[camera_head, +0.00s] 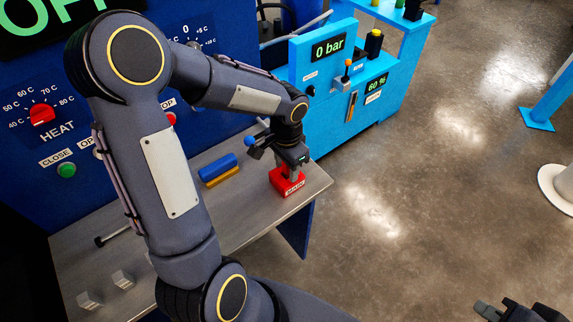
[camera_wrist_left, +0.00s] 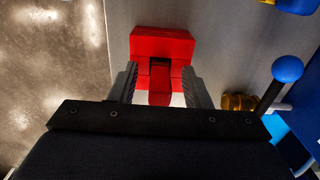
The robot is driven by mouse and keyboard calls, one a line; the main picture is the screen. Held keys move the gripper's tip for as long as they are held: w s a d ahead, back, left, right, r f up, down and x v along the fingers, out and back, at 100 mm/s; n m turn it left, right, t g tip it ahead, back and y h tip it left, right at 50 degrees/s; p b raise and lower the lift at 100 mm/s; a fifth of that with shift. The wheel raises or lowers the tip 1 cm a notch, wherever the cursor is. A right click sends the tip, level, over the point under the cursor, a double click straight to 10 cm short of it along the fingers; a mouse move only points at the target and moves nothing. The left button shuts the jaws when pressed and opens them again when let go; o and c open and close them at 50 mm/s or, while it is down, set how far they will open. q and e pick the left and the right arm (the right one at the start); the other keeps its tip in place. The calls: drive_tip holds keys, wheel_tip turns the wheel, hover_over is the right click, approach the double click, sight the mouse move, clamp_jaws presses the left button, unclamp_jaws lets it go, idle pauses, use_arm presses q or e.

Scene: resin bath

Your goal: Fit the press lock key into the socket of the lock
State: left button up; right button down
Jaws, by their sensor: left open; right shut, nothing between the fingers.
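A red piece (camera_head: 287,181) with a pale label stands near the right end of the grey table; it could be the press lock key or its holder, I cannot tell. My left gripper (camera_head: 291,170) points down right over it. In the left wrist view its open fingers (camera_wrist_left: 160,88) are on either side of a narrow red upright part, with the wider red block (camera_wrist_left: 162,42) beyond. My right gripper (camera_head: 492,312) is shut and empty at the bottom right, over the floor. I cannot clearly make out the lock's socket; the blue press (camera_head: 310,65) has a small upright fitting (camera_head: 352,106) on its front.
A blue and yellow block (camera_head: 219,170) lies on the grey table (camera_head: 240,215) left of the gripper. Small metal cubes (camera_head: 123,279) and a dark-ended rod (camera_head: 112,236) are at the table's left. A blue panel with a red knob (camera_head: 42,115) stands behind. Open floor lies right.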

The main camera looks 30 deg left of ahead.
use_arm(q)
wheel_tip(320, 180, up, 8)
drive_tip(key=shift+f, duration=0.1)
idle(0.4)
wheel_tip(320, 180, up, 12)
drive_tip(key=p, duration=1)
